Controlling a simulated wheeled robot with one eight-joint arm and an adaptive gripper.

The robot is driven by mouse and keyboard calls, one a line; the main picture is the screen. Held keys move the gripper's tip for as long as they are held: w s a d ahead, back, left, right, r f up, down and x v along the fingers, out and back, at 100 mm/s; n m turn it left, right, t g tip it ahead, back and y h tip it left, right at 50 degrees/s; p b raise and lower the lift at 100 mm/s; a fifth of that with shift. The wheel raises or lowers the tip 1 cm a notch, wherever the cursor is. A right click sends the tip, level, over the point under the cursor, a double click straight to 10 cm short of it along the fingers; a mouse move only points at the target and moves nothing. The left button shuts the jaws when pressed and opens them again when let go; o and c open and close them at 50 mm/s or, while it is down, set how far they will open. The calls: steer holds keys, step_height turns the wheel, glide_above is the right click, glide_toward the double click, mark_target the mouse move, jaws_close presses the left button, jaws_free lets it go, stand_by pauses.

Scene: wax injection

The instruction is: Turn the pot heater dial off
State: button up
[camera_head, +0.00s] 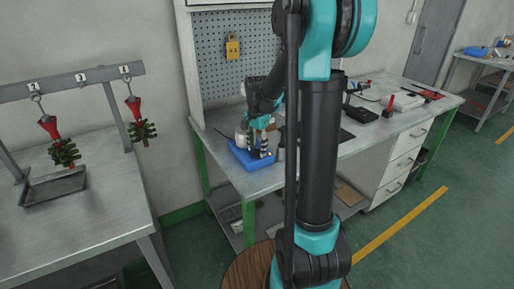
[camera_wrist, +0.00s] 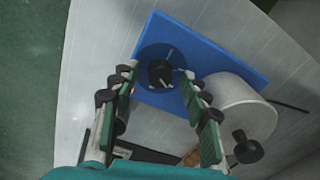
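The pot heater is a blue box (camera_head: 246,158) on the workbench at the middle of the head view. In the wrist view its blue body (camera_wrist: 225,55) carries a dark round dial with a black knob (camera_wrist: 160,72). A pale cylindrical pot (camera_wrist: 238,108) stands beside the dial; part of it shows in the head view (camera_head: 241,137). My gripper (camera_wrist: 157,76) is open, with one finger on each side of the knob and visible space between the fingers and the knob. The wrist view does not clearly show the height gap or the dial's setting.
A black knob-like part (camera_wrist: 247,147) sticks out beside the pot. A left table (camera_head: 100,205) holds a tray (camera_head: 54,188) below hanging red-and-green pieces. My arm hides some of the bench.

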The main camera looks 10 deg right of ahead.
jaws_close()
steer(key=n, duration=0.4)
steer(key=shift+n, duration=0.3)
steer(key=n, duration=1.2)
steer(key=shift+n, duration=0.4)
steer(key=n, duration=0.6)
steer(key=shift+n, duration=0.4)
